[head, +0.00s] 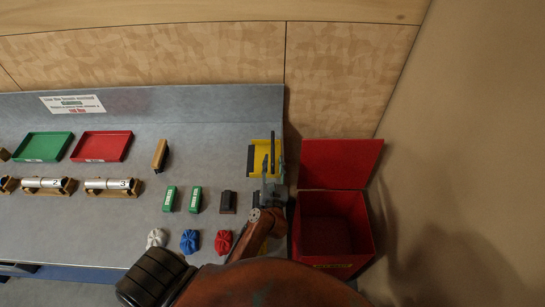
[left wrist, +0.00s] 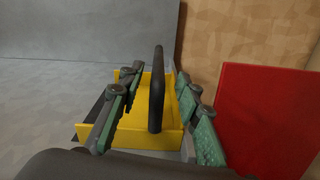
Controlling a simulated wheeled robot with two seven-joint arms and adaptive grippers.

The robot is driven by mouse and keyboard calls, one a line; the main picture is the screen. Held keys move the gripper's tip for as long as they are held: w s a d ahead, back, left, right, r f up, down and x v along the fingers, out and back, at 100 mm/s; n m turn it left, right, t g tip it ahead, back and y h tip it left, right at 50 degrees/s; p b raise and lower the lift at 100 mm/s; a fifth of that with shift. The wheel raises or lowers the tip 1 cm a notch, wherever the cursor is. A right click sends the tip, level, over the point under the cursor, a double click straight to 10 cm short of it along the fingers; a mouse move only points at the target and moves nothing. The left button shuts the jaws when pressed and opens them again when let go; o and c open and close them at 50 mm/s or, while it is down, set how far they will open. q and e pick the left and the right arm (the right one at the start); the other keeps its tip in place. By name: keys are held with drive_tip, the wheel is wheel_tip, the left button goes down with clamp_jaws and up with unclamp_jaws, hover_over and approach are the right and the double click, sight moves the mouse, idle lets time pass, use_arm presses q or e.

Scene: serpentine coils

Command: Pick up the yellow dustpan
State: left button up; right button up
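The yellow dustpan (head: 256,149) lies at the right end of the grey bench, by the back edge. It also shows in the left wrist view (left wrist: 143,136), with its upright black handle (left wrist: 157,90). My left gripper (head: 268,166) is over the dustpan and hides part of it. In the left wrist view my left gripper (left wrist: 161,73) is open, with one finger on each side of the black handle and visible gaps. Whether the fingertips touch the pan cannot be told. My right gripper is not in view.
A red bin (head: 355,232) with a raised red lid (head: 340,163) stands just right of the bench. A dark block (head: 228,202), green boxes (head: 169,198) and coloured cloths (head: 190,241) lie left of my arm. Green (head: 43,146) and red (head: 101,145) trays are farther left.

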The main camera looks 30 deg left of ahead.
sight(273, 146)
use_arm(q)
drive_tip(key=x, duration=0.7)
drive_tip(key=shift+w+a+r+p, duration=0.1)
drive_tip(key=shift+a+r+p, duration=0.15)
drive_tip(key=shift+p, duration=0.1)
drive_tip(key=shift+d, duration=0.1)
clamp_jaws()
drive_tip(key=shift+r, duration=0.1)
